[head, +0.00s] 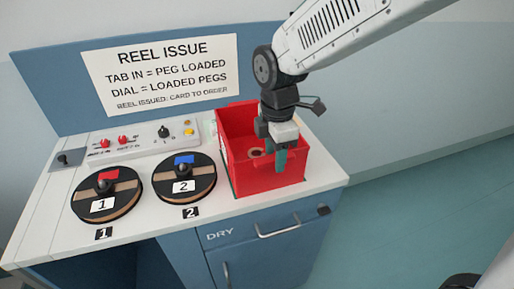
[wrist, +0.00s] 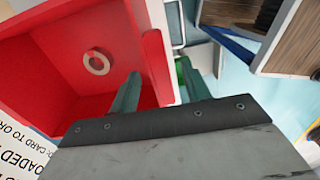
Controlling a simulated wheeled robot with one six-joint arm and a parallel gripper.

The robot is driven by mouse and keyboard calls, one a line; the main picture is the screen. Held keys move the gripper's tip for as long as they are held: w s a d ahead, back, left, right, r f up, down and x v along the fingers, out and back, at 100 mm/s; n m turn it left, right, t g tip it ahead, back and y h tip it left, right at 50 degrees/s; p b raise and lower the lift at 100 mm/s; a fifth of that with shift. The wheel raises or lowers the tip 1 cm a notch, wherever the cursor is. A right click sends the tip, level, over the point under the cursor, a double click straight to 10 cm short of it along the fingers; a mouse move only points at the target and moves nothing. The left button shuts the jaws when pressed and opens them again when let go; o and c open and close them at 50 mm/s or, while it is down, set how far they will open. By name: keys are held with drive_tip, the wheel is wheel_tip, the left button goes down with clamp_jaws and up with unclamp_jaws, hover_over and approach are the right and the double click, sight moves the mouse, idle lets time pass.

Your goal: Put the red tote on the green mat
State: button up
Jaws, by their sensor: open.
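The red tote (head: 262,178) stands on the right end of the white counter, open at the top. A small tan ring lies on its floor, also visible in the wrist view inside the tote (wrist: 55,50). My gripper (head: 281,162) points down at the tote's right front part. In the wrist view the jaws of my gripper (wrist: 161,85) are open, one finger over the tote's inside and the other outside, with a red wall between them. I cannot clearly make out the green mat; a thin dark green edge shows at the tote's lower left.
Two reels, numbered 1 (head: 107,195) and 2 (head: 184,179), sit left of the tote. A control panel (head: 140,141) with knobs and a sign (head: 160,73) stand behind them. A drawer handle (head: 279,229) juts from the blue cabinet. Open floor lies to the right.

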clamp_jaws()
drive_tip(key=shift+r, duration=0.1)
idle(0.3)
